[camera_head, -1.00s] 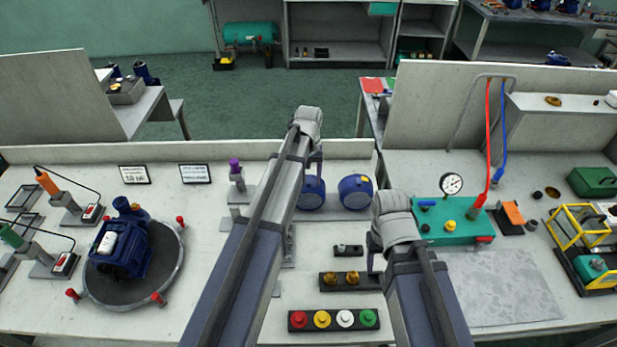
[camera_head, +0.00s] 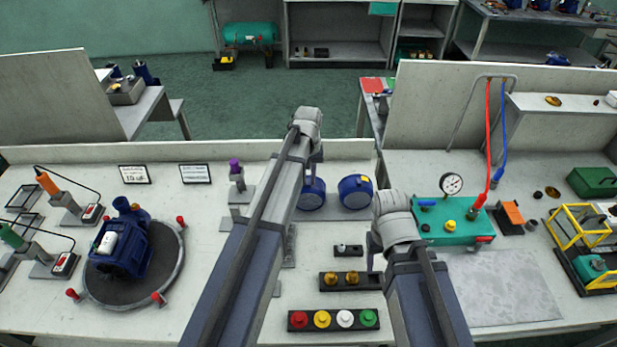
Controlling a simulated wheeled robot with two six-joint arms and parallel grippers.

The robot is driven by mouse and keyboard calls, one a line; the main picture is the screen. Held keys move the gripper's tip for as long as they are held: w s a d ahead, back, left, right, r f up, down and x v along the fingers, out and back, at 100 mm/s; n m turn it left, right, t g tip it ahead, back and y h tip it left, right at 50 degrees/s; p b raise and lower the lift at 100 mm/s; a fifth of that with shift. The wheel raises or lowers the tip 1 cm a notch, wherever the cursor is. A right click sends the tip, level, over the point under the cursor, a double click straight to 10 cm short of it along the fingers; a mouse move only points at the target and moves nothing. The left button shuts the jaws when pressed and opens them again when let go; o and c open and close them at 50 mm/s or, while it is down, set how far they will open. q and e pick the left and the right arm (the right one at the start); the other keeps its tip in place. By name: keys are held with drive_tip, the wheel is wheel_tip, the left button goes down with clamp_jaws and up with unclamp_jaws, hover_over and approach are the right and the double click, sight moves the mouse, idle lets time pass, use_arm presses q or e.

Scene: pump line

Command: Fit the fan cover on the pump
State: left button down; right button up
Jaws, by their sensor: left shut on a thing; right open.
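The blue pump (camera_head: 122,247) stands on a round dark turntable (camera_head: 130,286) at the left, with a white cylinder on its side. Two round blue fan covers are at the back middle of the bench: a left one (camera_head: 311,196) and a right one (camera_head: 356,191). My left gripper (camera_head: 314,176) is shut on the left fan cover at its top edge; my own arm partly hides the jaws and the cover. The right fan cover stands free beside it. My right gripper (camera_head: 374,258) is open and empty, behind a black block with two brass knobs.
A block with red, yellow, white and green buttons (camera_head: 333,319) lies at the front middle. The brass-knob block (camera_head: 350,281) is behind it. A teal box with a gauge (camera_head: 447,222) stands at the right. Tool stands (camera_head: 62,207) are at the far left.

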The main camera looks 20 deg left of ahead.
use_arm(q)
drive_tip(key=shift+s+d, duration=0.2)
drive_tip(key=shift+s, duration=0.55)
drive_tip(key=shift+s+d, duration=0.25)
drive_tip(key=shift+s, duration=0.55)
drive_tip(key=shift+s+d, duration=0.2)
drive_tip(key=shift+s, duration=0.55)
drive_tip(key=shift+r, duration=0.15)
